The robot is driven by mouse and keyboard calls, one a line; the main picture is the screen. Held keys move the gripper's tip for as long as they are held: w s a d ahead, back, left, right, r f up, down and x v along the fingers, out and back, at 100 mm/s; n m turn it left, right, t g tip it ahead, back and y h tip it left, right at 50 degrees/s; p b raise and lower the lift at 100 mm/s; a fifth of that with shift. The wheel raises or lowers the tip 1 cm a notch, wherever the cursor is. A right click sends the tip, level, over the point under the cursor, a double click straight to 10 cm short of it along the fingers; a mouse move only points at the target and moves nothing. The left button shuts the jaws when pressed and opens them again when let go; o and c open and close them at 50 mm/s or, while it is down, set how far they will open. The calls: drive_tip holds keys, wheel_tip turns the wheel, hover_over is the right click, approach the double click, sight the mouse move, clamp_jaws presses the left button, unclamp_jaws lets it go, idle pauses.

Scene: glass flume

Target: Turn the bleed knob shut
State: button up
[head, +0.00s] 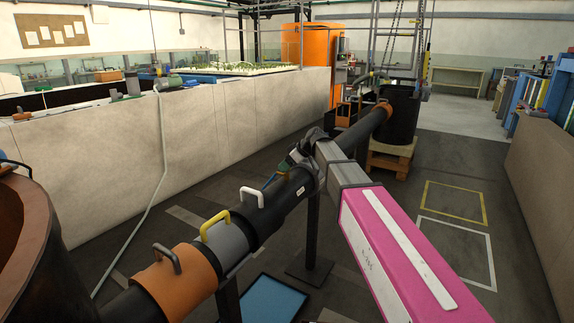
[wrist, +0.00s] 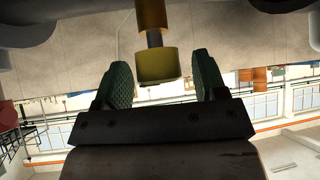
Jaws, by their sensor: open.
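The bleed knob, a short yellow cylinder (wrist: 157,66), shows in the wrist view on a darker stem below a brass-coloured fitting (wrist: 151,14). My gripper (wrist: 164,82) is open, with one green-padded finger on each side of the knob. Gaps show between both fingers and the knob, and the nearer end of the knob lies between the fingertips. In the head view my gripper (head: 297,160) is at the dark pipe's upper side, at the end of my pink and grey arm. The knob cannot be made out there.
The pipe (head: 262,212) runs from the lower left to a black tank (head: 400,112) on a wooden pallet. It carries a white handle (head: 240,193), a yellow handle (head: 214,222) and a dark handle (head: 167,257). A blue tray (head: 272,300) lies on the floor below. Floor at right is clear.

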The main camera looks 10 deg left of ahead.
drive_tip(key=c, duration=0.9)
drive_tip(key=m+t+h, duration=0.1)
drive_tip(key=m+t, duration=0.1)
drive_tip(key=m, duration=0.1)
drive_tip(key=shift+s+m+t, duration=0.15)
drive_tip(key=shift+m+t, duration=0.15)
drive_tip(key=m+t+h, duration=0.1)
drive_tip(key=m, duration=0.1)
drive_tip(key=m+t+h, duration=0.1)
drive_tip(key=m+t, duration=0.1)
drive_tip(key=m, duration=0.1)
drive_tip(key=shift+h, duration=0.4)
drive_tip(key=m+t+h, duration=0.1)
drive_tip(key=m+h, duration=0.2)
drive_tip(key=m, duration=0.2)
drive_tip(key=shift+a, duration=0.1)
drive_tip(key=shift+m+h, duration=1.9)
drive_tip(key=shift+m, duration=0.3)
